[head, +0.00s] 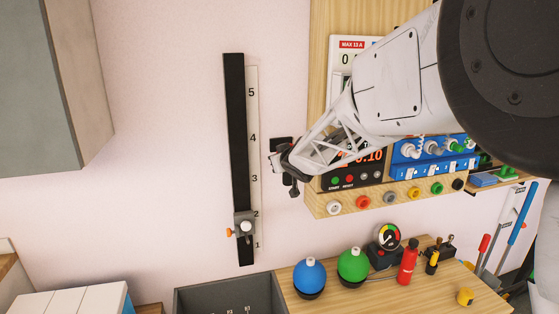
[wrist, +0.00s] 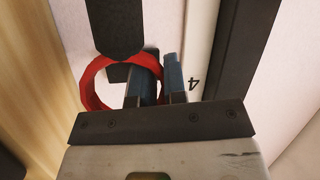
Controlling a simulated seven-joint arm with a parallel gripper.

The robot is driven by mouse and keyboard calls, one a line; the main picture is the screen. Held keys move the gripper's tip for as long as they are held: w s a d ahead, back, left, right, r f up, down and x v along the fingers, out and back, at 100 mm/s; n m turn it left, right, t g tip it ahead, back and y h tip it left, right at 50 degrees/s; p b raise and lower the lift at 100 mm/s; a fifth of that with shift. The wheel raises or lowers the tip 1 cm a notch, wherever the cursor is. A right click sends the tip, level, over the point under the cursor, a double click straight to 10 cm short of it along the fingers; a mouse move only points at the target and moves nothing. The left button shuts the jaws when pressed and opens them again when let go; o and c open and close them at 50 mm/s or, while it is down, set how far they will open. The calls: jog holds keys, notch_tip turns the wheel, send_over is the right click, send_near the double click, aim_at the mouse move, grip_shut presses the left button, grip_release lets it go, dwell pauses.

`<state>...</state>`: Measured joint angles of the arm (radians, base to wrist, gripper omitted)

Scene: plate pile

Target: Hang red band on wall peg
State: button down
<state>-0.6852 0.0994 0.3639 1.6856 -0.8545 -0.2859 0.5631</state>
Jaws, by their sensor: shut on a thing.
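The red band (wrist: 91,75) is a ring seen in the wrist view, just left of my gripper (wrist: 158,75). My gripper's two blue-grey fingers are close together and shut on the band's right side. A dark, round-ended bar (wrist: 118,28), which looks like the wall peg, comes down from the top of the wrist view to the ring's upper edge. I cannot tell whether the band is around it or only in line with it. In the head view my gripper (head: 286,163) is at the wall beside a dark plate (head: 279,144); I cannot make out the band there.
A black vertical rail with a numbered scale (head: 239,160) stands just left of my gripper. A wooden panel with a red display (head: 360,157) and colored knobs is to the right.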

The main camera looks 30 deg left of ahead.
jog(key=shift+w+a+f, duration=0.15)
jog(key=shift+a+f, duration=0.1)
jog(key=shift+f, duration=0.45)
jog(key=c, duration=1.1)
grip_release()
jog(key=shift+d, duration=0.1)
jog(key=shift+s+d+r, duration=0.1)
jog(key=shift+s+d, duration=0.2)
jog(key=shift+s, duration=0.05)
jog(key=r+v, duration=0.1)
jog(key=v, duration=0.6)
jog(key=shift+r, duration=0.25)
jog(key=shift+d, duration=0.15)
jog(key=shift+d, duration=0.1)
